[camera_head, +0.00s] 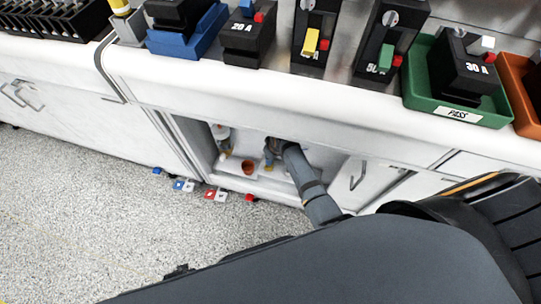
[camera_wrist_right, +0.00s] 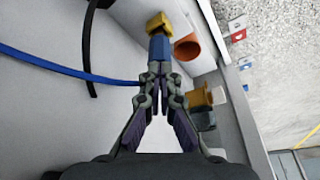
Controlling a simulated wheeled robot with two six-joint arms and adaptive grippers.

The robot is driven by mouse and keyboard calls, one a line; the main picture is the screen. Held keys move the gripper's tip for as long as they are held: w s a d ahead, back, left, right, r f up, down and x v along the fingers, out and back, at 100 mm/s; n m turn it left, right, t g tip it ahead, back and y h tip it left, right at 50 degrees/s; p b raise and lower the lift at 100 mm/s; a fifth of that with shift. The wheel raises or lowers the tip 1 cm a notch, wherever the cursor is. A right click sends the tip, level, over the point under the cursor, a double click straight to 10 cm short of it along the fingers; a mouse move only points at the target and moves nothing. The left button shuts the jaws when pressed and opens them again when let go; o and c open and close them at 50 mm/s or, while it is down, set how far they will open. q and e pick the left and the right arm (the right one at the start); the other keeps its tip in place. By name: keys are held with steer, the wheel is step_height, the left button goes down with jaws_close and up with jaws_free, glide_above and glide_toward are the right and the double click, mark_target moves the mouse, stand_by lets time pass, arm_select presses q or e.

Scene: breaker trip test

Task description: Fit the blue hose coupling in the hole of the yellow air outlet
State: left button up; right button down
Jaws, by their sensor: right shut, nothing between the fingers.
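In the right wrist view, the blue hose coupling (camera_wrist_right: 160,48) stands just beyond my right fingertips. Its far end meets a yellow block (camera_wrist_right: 158,22), which looks like the air outlet. The two are in line and appear to touch; how deep the coupling sits in the hole is hidden. My right gripper (camera_wrist_right: 158,72) is shut and empty, its tips close to the coupling's near end. A blue hose (camera_wrist_right: 65,70) runs in from the left to behind the fingers. In the head view, my right gripper (camera_head: 272,150) is inside the low cabinet opening, small and partly hidden. My left gripper is not in view.
An orange-red cup (camera_wrist_right: 187,47) is right of the coupling; it also shows in the head view (camera_head: 248,167). Another yellow fitting (camera_wrist_right: 200,97) is near my right finger. A black cable (camera_wrist_right: 90,45) hangs at left. The cabinet walls are close around my arm.

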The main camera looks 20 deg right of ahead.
steer(key=shift+s+f, duration=0.2)
steer(key=shift+f, duration=0.05)
step_height(320, 180, up, 3)
steer(key=p, duration=0.4)
steer(key=shift+w+r, duration=0.1)
steer(key=s+d+r, duration=0.2)
steer(key=s, duration=0.4)
steer(key=s+d+r, duration=0.2)
steer(key=s, duration=0.4)
steer(key=shift+s+d+r, duration=0.25)
steer(key=shift+s+r, duration=0.1)
steer(key=shift+s, duration=0.05)
steer(key=shift+f, duration=0.1)
